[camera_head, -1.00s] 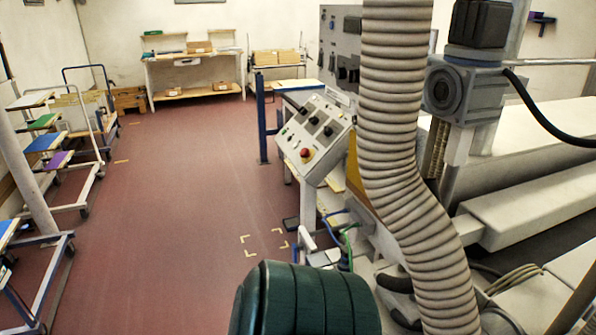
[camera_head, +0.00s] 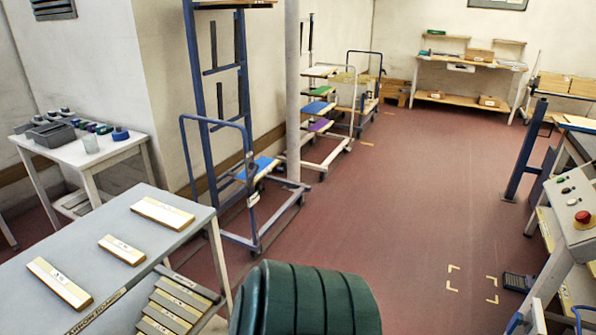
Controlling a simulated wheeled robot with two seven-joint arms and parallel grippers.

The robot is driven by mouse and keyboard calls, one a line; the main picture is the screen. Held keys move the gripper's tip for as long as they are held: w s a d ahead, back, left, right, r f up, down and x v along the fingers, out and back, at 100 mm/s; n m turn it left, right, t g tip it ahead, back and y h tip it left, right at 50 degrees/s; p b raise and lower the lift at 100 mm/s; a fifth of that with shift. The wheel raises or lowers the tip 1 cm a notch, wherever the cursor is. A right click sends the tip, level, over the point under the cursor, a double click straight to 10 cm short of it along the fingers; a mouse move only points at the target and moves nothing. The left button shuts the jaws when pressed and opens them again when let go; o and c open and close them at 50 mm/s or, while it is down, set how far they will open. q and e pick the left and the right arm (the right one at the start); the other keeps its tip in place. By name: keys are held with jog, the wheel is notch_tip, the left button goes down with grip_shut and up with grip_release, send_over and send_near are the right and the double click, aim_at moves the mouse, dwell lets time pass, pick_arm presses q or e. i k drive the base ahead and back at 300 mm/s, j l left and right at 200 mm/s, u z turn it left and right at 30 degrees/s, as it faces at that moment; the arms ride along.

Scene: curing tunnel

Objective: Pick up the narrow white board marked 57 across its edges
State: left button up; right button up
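Three narrow white or cream boards with wooden edges lie apart on a grey table (camera_head: 165,255) at the lower left. One board (camera_head: 162,213) lies toward the back right, a shorter one (camera_head: 121,250) in the middle, and another (camera_head: 60,283) at the front left. Each has small dark marks on top, too small to read, so I cannot tell which is 57. Lettering on the table's front edge seems to include "NARROW". Neither of my grippers is in view.
Several grey-topped boards (camera_head: 180,305) sit on a lower shelf or rack beside the table. A side table (camera_head: 80,155) with dark trays and a cup stands behind. A blue rack (camera_head: 222,110) and trolleys line the wall. Red floor is open in the middle; a control panel (camera_head: 575,205) is at right.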

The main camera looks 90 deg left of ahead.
aim_at(171, 218)
jog(key=u, duration=3.7)
